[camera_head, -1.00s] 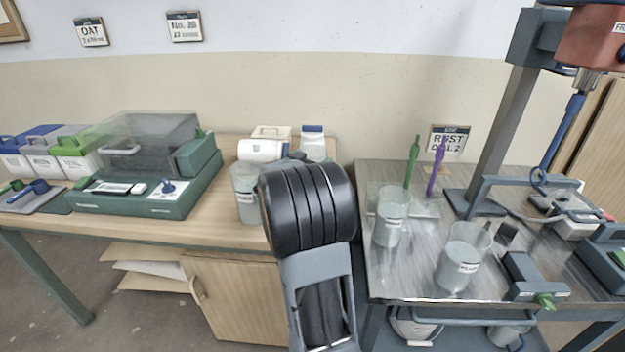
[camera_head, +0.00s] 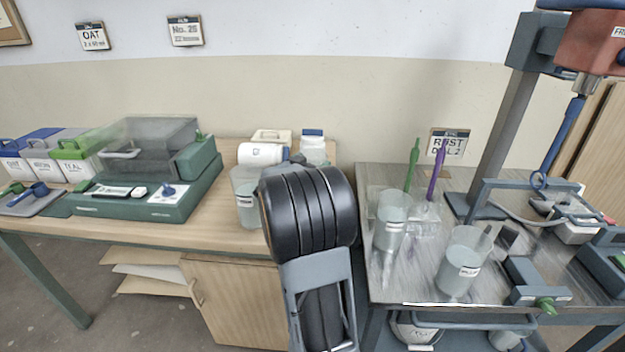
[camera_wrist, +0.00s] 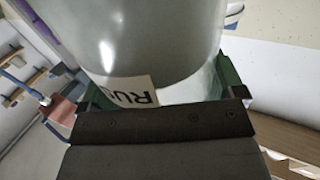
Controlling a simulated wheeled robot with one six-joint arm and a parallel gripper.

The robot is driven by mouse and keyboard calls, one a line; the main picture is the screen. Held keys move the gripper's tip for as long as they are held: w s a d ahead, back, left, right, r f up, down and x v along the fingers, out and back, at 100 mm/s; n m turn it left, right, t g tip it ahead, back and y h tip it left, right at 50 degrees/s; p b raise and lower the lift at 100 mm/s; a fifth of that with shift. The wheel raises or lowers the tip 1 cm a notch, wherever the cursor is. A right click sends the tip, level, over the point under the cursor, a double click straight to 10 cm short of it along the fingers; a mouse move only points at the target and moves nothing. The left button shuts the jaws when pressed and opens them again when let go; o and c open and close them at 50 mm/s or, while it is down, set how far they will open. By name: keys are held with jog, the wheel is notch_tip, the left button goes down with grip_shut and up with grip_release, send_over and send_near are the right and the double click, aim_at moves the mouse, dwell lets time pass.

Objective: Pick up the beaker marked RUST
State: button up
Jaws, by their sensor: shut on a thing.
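A clear beaker (camera_wrist: 150,40) with grey contents fills the top of the wrist view. Its white label shows "RU", and the rest of the word is cut off by my gripper. My gripper (camera_wrist: 160,92) has its green fingers on both sides of this beaker and is shut on it. In the head view my own arm hides the gripper. A labelled beaker (camera_head: 246,205) shows at the left edge of my arm above the wooden bench; its label is too small to read, and I cannot tell if it is the held one.
Two more labelled beakers, one at the back (camera_head: 391,222) and one in front (camera_head: 459,265), stand on the metal table (camera_head: 400,282). A mixer stand (camera_head: 495,140) rises at its right. On the wooden bench (camera_head: 225,222) are a green case (camera_head: 150,200) and white jars (camera_head: 262,154).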

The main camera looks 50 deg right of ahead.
jog(key=shift+r, duration=0.3)
